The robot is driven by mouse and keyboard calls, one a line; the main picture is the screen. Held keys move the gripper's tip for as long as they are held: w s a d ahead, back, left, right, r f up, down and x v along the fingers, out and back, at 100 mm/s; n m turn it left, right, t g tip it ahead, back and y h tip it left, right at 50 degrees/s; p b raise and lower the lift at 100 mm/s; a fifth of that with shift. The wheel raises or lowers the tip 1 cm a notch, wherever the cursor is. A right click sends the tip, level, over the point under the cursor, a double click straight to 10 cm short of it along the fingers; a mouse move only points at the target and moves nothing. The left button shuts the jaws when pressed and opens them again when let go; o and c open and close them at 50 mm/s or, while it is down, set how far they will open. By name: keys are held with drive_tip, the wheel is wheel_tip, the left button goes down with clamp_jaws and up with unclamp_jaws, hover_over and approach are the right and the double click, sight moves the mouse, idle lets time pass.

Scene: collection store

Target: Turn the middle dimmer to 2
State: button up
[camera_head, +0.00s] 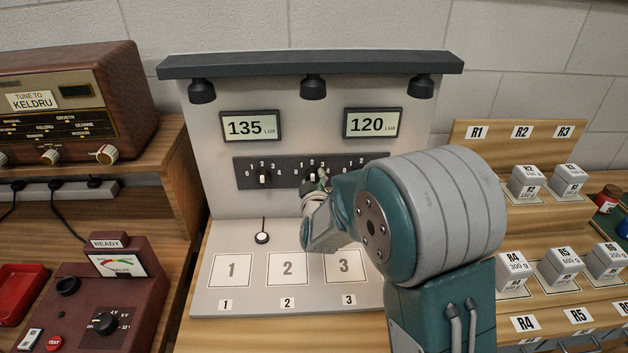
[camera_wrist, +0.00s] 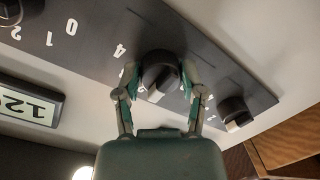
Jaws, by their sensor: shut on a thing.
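The dimmer strip (camera_head: 243,174) is a dark bar on the light panel, with numbered scales. My gripper (camera_head: 319,188) is at its middle dimmer (camera_head: 311,176). In the wrist view, which is turned over, my gripper (camera_wrist: 161,84) has a finger on each side of the middle dimmer (camera_wrist: 160,70), a black knob with a pale mark, and is shut on it. Fingers hide part of its scale, so I cannot read its setting. The left dimmer (camera_head: 264,178) also shows in the wrist view (camera_wrist: 235,113). The right dimmer (camera_wrist: 14,10) is partly in the wrist view; my arm hides it in the head view.
The left display (camera_head: 251,127) reads 135 and the right display (camera_head: 373,123) reads 120. Three lamps hang above. A small round probe (camera_head: 262,238) stands by squares 1 to 3. A radio (camera_head: 75,100) and red meter box (camera_head: 110,285) are left; weights (camera_head: 562,262) stand right.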

drive_tip(key=o, duration=1.1)
drive_tip(key=shift+w+a+r, duration=0.1)
drive_tip(key=shift+a, duration=0.05)
drive_tip(key=shift+o, duration=0.2)
drive_tip(key=shift+a, duration=0.1)
drive_tip(key=shift+s, duration=0.35)
drive_tip(key=s, duration=1.1)
drive_tip(key=shift+r, duration=0.35)
drive_tip(key=shift+s, duration=0.1)
